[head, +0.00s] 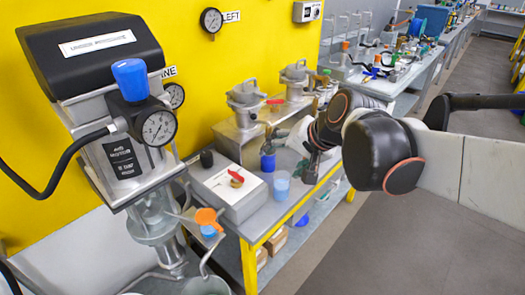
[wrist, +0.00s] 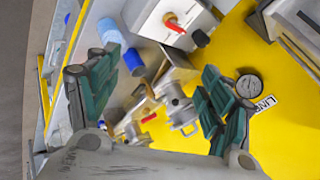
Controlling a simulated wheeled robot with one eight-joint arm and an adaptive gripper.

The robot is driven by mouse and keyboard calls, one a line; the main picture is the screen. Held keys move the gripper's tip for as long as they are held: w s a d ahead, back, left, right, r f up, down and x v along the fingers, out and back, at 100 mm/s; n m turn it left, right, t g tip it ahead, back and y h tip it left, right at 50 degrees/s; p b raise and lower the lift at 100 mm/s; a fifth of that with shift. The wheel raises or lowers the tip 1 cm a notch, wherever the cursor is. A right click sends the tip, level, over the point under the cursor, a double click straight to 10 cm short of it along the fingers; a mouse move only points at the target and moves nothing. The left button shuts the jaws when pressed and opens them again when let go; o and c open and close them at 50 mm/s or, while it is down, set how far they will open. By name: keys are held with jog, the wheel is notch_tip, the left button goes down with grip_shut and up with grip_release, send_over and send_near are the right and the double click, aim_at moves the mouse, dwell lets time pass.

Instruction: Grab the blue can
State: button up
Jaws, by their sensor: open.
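A light-blue can-like cylinder (head: 281,187) stands upright near the front edge of the grey bench, beside a white-topped box. It also shows in the wrist view (wrist: 109,31). A smaller dark-blue cylinder (head: 267,161) stands behind it and shows in the wrist view (wrist: 133,62). I cannot tell for sure which of the two is the blue can. My gripper (head: 309,172) hangs to the right of both, over the bench. In the wrist view its green-padded fingers (wrist: 158,66) are spread wide, with nothing held between them.
The white-topped box (head: 222,188) bears a red-handled valve. A black-hooded machine (head: 95,50) with a blue knob (head: 130,79) and a gauge stands at left. Metal drum agitators (head: 246,100) stand behind on a raised shelf against the yellow wall. Open floor (head: 400,250) lies at right.

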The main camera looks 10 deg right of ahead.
jog(key=w+m+y, duration=0.2)
jog(key=w+m, duration=0.2)
jog(key=w, duration=0.4)
jog(key=m+t+y, duration=0.6)
jog(key=m, duration=1.1)
send_over(274, 156)
jog(key=v, duration=0.4)
notch_tip(274, 156, down, 17)
jog(key=f+b, duration=0.1)
jog(key=f, duration=0.3)
jog(key=f+b, duration=0.2)
jog(key=f, duration=0.2)
jog(key=shift+d, duration=0.25)
jog(key=shift+b+x, duration=0.35)
jog(key=shift+x, duration=0.6)
jog(key=shift+r+b+x, duration=0.15)
jog(key=shift+b+x, duration=0.3)
jog(key=shift+x, duration=0.95)
jog(key=shift+r+b+x, duration=0.15)
jog(key=shift+b+x, duration=0.3)
jog(key=shift+x, duration=1)
jog(key=shift+c, duration=0.4)
